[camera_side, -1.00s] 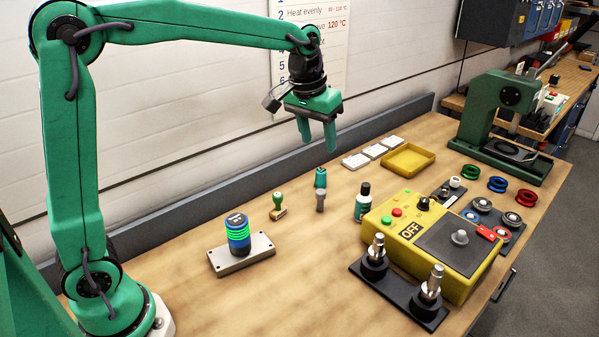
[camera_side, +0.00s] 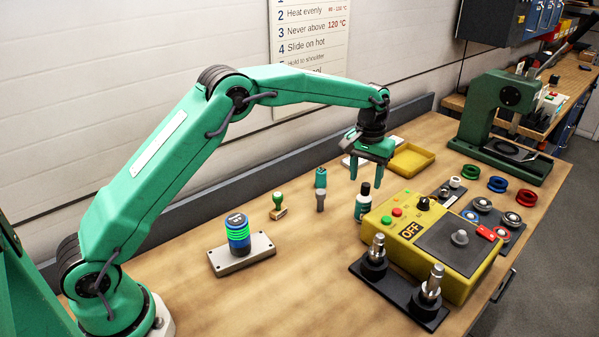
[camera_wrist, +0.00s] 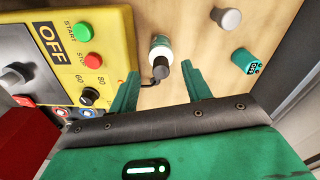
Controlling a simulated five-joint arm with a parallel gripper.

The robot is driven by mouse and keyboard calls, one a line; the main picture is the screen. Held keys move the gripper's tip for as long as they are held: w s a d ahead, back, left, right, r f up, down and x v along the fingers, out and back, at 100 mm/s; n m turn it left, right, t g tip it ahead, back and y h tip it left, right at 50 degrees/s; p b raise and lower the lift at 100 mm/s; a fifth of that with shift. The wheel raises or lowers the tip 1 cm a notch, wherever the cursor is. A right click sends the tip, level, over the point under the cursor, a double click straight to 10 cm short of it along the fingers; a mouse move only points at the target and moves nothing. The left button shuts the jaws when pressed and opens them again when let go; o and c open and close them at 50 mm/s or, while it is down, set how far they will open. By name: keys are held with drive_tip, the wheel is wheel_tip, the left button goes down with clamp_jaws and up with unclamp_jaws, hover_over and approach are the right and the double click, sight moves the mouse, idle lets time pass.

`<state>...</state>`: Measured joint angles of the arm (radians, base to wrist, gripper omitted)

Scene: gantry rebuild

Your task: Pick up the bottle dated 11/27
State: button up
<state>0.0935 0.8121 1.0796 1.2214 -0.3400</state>
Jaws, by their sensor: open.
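A small bottle (camera_side: 362,205) with a black cap and a white and teal body stands upright on the bench, left of the yellow control box. It also shows in the wrist view (camera_wrist: 160,46), cap toward the camera. No date is legible on it. My gripper (camera_side: 366,180) is open and empty, fingers pointing down, at about the height of the cap. In the wrist view its two fingers (camera_wrist: 164,76) are spread, and the bottle appears beyond the tips, between their lines. I cannot tell whether they touch it.
The yellow control box (camera_side: 398,215) marked OFF stands close right of the bottle. A teal item (camera_side: 320,177), a grey item (camera_side: 320,203) and a green-handled stamp (camera_side: 278,202) stand to the left. A yellow tray (camera_side: 425,160) lies behind.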

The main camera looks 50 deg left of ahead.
sight(365, 193)
drive_tip(key=shift+w+f, duration=0.2)
drive_tip(key=shift+f, duration=1.9)
drive_tip(key=shift+w+f, duration=0.15)
drive_tip(key=shift+f, duration=1.9)
drive_tip(key=c, duration=0.8)
